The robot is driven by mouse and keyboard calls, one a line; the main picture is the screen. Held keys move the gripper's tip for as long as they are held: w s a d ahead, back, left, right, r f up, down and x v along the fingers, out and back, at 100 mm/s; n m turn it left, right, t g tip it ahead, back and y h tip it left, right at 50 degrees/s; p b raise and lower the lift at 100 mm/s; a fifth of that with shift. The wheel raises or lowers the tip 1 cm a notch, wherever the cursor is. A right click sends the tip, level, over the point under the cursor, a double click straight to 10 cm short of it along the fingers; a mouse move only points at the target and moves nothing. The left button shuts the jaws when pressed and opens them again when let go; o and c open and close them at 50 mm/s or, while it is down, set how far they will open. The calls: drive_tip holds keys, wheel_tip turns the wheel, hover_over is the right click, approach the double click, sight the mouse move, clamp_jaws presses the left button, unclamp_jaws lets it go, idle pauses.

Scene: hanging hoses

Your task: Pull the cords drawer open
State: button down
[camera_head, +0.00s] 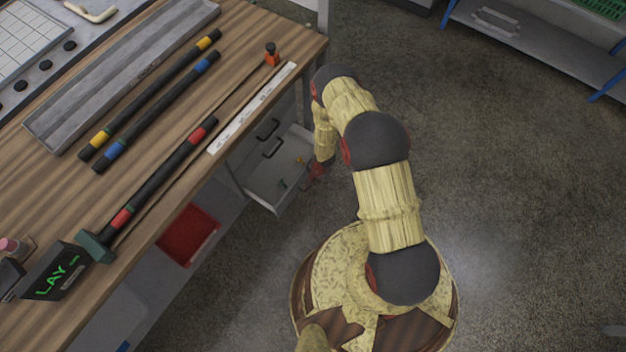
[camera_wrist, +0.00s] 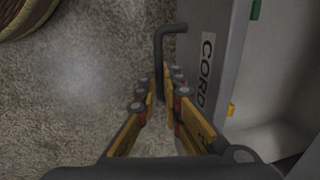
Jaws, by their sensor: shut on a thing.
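The cords drawer (camera_head: 270,182) stands pulled out from under the workbench in the head view, with small green and orange items inside. In the wrist view its grey front (camera_wrist: 225,60) carries a label reading "CORD", the rest hidden by my gripper. A dark bar handle (camera_wrist: 160,50) sticks out from that front. My gripper (camera_wrist: 160,88) is shut on the handle, with its fingers on either side of it. In the head view my gripper (camera_head: 317,172) is small and at the drawer's front side.
The wooden workbench (camera_head: 255,30) bears hoses with yellow, blue and red bands, a grey trough (camera_head: 130,75) and a "LAY" sign (camera_head: 55,272). A red bin (camera_head: 188,235) sits below. Open floor (camera_head: 510,180) lies to the right.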

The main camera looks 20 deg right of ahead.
drive_tip(key=s+d, duration=0.1)
drive_tip(key=s, duration=0.1)
drive_tip(key=s+d, duration=0.2)
drive_tip(key=shift+s+p, duration=0.15)
drive_tip(key=shift+p, duration=0.2)
drive_tip(key=c, duration=1.9)
unclamp_jaws()
drive_tip(key=r, duration=0.4)
drive_tip(key=s+d+r, duration=0.1)
drive_tip(key=r, duration=0.6)
drive_tip(key=shift+s+d+r, duration=0.2)
drive_tip(key=shift+s+r, duration=0.2)
